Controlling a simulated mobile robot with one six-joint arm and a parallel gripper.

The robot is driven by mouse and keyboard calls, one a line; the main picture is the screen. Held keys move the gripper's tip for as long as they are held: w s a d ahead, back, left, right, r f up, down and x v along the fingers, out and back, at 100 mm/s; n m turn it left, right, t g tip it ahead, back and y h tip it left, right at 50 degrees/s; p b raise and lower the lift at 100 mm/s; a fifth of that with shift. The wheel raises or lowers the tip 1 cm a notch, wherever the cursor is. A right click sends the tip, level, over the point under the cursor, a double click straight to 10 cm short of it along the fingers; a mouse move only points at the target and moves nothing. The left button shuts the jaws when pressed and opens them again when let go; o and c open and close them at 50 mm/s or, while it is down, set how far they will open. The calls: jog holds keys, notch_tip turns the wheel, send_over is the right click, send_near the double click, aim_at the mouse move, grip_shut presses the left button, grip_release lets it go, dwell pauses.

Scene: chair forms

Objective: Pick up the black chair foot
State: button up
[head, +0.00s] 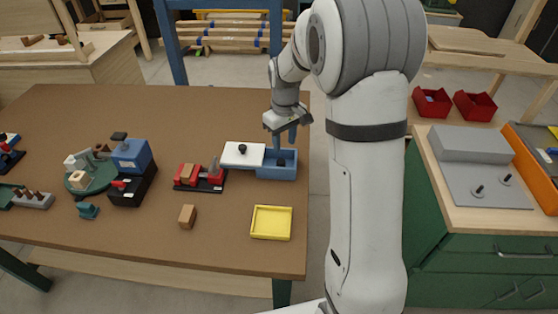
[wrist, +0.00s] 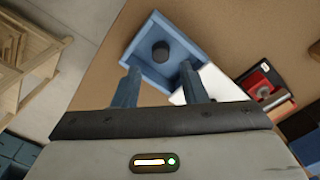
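The black chair foot (head: 281,162) is a small dark round piece lying inside the open blue box (head: 283,177). In the wrist view the foot (wrist: 161,51) sits near the middle of the blue box (wrist: 193,48), beyond my fingertips. My gripper (head: 287,130) is above the back part of the box in the head view. Its two blue fingers stand apart with nothing between them in the wrist view (wrist: 160,84). A white lid (head: 243,154) with a dark knob lies just left of the box; its corner also shows in the wrist view (wrist: 219,84).
A red and black vise (head: 200,178) stands left of the lid. A yellow tray (head: 271,222) and a small brown wooden block (head: 187,216) lie nearer the front. A blue and black machine (head: 132,170) stands farther left. The table's right edge is close to the box.

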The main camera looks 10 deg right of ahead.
aim_at(281, 161)
jog(key=shift+w+f, duration=0.45)
jog(key=shift+f, duration=0.4)
jog(key=f, duration=0.7)
jog(key=shift+w+a+f, duration=0.1)
jog(key=shift+w+a, duration=0.1)
jog(key=shift+a, duration=0.1)
jog(key=c, duration=0.7)
